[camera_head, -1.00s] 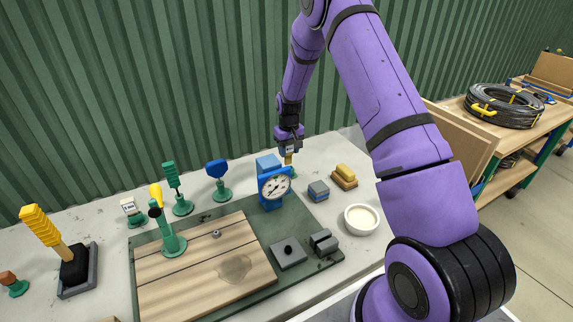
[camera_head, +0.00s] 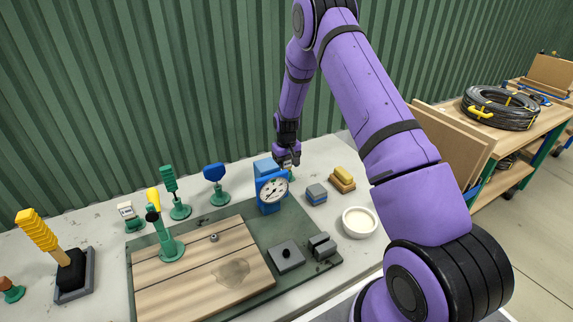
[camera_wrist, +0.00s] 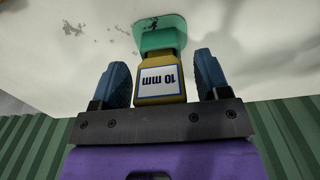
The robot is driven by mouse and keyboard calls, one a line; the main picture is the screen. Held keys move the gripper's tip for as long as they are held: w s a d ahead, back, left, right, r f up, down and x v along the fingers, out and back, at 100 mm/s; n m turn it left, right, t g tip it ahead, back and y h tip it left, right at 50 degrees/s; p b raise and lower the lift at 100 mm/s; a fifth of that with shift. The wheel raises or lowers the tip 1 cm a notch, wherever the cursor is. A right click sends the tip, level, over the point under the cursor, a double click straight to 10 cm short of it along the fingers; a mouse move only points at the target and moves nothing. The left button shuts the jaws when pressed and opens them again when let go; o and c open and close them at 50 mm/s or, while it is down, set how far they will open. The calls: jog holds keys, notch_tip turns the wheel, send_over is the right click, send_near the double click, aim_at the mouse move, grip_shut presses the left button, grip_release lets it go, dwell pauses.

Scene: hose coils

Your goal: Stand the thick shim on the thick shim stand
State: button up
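The thick shim (camera_wrist: 160,88) is a brass-yellow block with a white "10 mm" label. In the wrist view it stands in the green thick shim stand (camera_wrist: 160,35), its lower end at the stand's socket. My gripper (camera_wrist: 162,75) has its two blue fingers on either side of the shim, with a clear gap at the right finger and a thin one at the left, so it looks open. In the head view my gripper (camera_head: 287,163) is low behind the blue dial gauge; the stand (camera_head: 291,176) shows only in part.
The blue dial gauge (camera_head: 271,190) stands close in front of my gripper. Green stands with a paddle (camera_head: 215,174) and a small labelled shim (camera_head: 126,212) are left.

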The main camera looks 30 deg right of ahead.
notch_tip(320, 180, up, 12)
jog(key=shift+r, duration=0.2)
jog(key=s+a+r+t, duration=0.1)
jog(key=s+a+r, duration=0.1)
jog(key=s+r, duration=0.55)
jog(key=s+a+r+t, duration=0.15)
jog(key=s+r, duration=0.25)
jog(key=r, duration=0.6)
jog(key=s+a+r, duration=0.3)
jog(key=s+r, duration=0.2)
jog(key=r, duration=0.4)
jog(key=s+a+r+t, duration=0.1)
jog(key=s+a+r, duration=0.1)
jog(key=s, duration=1.1)
jog(key=s+a+r+t, duration=0.1)
jog(key=s+a+r, duration=0.1)
jog(key=s, duration=1.1)
jog(key=shift+s+r+t, duration=0.2)
jog(key=shift+r+t, duration=0.15)
jog(key=shift+r, duration=0.2)
